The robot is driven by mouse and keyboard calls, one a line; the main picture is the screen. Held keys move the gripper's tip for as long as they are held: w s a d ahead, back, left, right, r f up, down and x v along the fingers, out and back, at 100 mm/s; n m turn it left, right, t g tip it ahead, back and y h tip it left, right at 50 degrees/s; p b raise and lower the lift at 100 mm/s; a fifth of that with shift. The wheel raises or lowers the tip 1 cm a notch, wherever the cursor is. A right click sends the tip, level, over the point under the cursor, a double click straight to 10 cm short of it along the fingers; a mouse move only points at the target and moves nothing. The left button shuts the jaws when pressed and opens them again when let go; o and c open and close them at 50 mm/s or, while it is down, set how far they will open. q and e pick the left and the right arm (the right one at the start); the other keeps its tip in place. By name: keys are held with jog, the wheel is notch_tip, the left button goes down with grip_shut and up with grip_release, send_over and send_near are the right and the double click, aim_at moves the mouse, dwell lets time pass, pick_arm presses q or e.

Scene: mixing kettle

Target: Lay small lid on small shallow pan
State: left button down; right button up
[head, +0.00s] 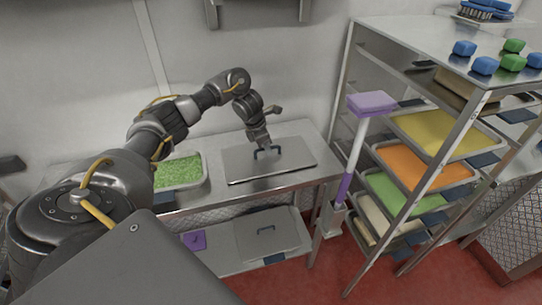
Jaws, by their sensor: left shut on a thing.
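A flat grey steel lid (295,156) with a dark blue handle is at the right part of the steel table, level with its top. My left gripper (266,148) comes down from above and is shut on the lid's handle. I cannot tell whether a pan is under this lid or whether the lid rests on something. A shallow pan (206,178) filled with green bits stands uncovered on the table, left of the lid. My right gripper is not in view.
The lower shelf (217,263) bears another lid (283,235) and a purple item (195,240). A steel rack (348,62) of coloured trays stands right, with blue and green blocks on top. A purple-and-white long-handled tool (357,150) stands before it.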

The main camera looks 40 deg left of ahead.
pick_arm(q)
jog(key=shift+r, duration=0.2)
jog(key=shift+r+p, duration=0.25)
jog(key=shift+p, duration=0.05)
notch_tip(320, 180, up, 4)
jog(key=p, duration=0.2)
jog(key=shift+f+p, duration=0.15)
jog(key=shift+p, duration=0.2)
jog(key=shift+r, duration=0.3)
